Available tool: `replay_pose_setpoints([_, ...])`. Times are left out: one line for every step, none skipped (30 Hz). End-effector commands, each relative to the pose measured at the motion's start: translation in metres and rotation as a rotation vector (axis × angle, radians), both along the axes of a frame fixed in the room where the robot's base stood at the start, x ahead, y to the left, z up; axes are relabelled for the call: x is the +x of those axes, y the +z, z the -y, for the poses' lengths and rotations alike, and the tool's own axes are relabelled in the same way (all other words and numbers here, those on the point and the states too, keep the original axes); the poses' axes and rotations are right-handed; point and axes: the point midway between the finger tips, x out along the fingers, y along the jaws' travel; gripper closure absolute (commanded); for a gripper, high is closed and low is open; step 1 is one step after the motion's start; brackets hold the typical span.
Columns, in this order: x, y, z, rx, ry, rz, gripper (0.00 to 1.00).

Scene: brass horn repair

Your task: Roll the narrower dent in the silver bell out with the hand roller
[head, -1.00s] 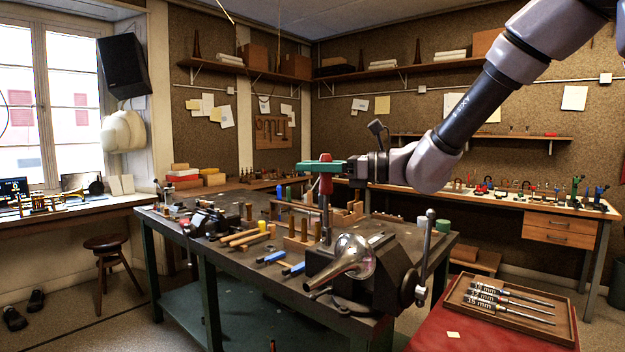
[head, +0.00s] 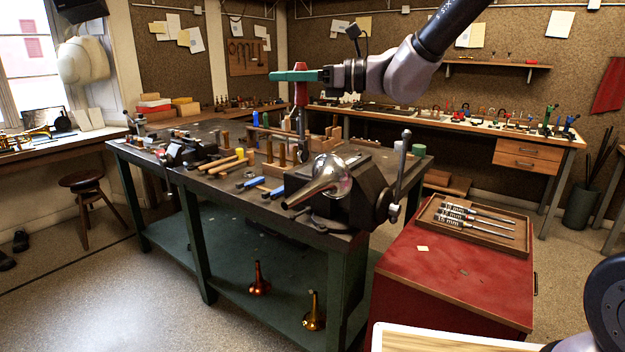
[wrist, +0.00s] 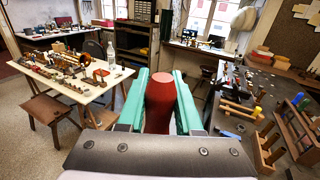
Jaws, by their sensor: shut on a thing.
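The silver bell (head: 330,182) lies on its side at the bench vise (head: 352,198), its narrow end pointing toward the lower left. No dent can be made out at this size. My gripper (head: 298,77) has green jaws shut on the red handle of the hand roller (head: 301,97). The roller hangs upright, its metal shaft pointing down, behind and slightly left of the bell. Whether its lower end touches anything is unclear. In the wrist view the red handle (wrist: 160,105) sits between the green jaws; the bell is not visible there.
Hammers and wooden pegs (head: 275,155) crowd the dark bench (head: 215,185) left of the bell. The vise lever (head: 402,165) stands up at the right. A wooden tray (head: 515,255) with three metal tools sits on a red cabinet (head: 440,290). Two brass pieces (head: 258,280) stand on the lower shelf.

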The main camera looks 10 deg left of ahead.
Motion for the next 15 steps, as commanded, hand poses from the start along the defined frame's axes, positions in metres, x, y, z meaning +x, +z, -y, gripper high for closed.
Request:
replay_pose_setpoints([0.0, 0.0, 0.0, 0.001, 0.0, 0.0, 1.0])
replay_pose_setpoints([0.0, 0.0, 0.0, 0.001, 0.0, 0.0, 1.0])
replay_pose_setpoints([0.0, 0.0, 0.0, 0.001, 0.0, 0.0, 1.0])
replay_pose_setpoints([0.0, 0.0, 0.0, 0.001, 0.0, 0.0, 1.0])
replay_pose_setpoints([0.0, 0.0, 0.0, 0.001, 0.0, 0.0, 1.0])
replay_pose_setpoints([0.0, 0.0, 0.0, 0.001, 0.0, 0.0, 1.0])
replay_pose_setpoints([0.001, -0.001, 0.0, 0.0, 0.0, 0.0, 1.0])
replay_pose_setpoints([0.001, -0.002, 0.0, 0.0, 0.0, 0.0, 1.0])
replay_pose_setpoints([0.002, -0.005, 0.001, 0.0, 0.0, -0.001, 1.0])
replay_pose_setpoints([0.003, -0.006, 0.001, -0.001, 0.0, -0.001, 1.0])
replay_pose_setpoints([0.004, -0.009, 0.002, -0.001, 0.0, -0.001, 1.0])
replay_pose_setpoints([0.005, -0.012, 0.002, -0.001, 0.001, -0.001, 1.0])
replay_pose_setpoints([0.007, -0.015, 0.003, -0.001, 0.001, -0.001, 1.0])
replay_pose_setpoints([0.008, -0.018, 0.003, -0.002, 0.001, -0.002, 1.0])
replay_pose_setpoints([0.009, -0.022, 0.004, -0.002, 0.002, -0.001, 1.0])
